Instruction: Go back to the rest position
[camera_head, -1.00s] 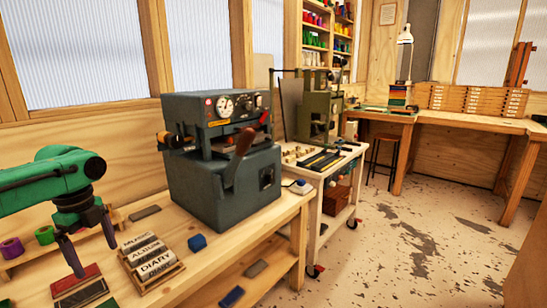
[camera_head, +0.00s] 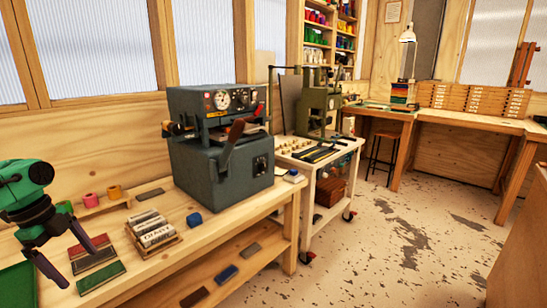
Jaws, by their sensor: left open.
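My left gripper (camera_head: 56,262), green with dark fingers, is at the lower left in the head view. Its fingers are spread with nothing between them. It hangs over the left end of the wooden workbench (camera_head: 215,218), beside a dark red book (camera_head: 88,247) and further books in front of it. Whether a fingertip touches the bench cannot be told. My right gripper is not in view.
A grey press (camera_head: 222,175) stands on the bench. A trolley (camera_head: 320,165) stands right; open floor (camera_head: 400,235) lies beyond.

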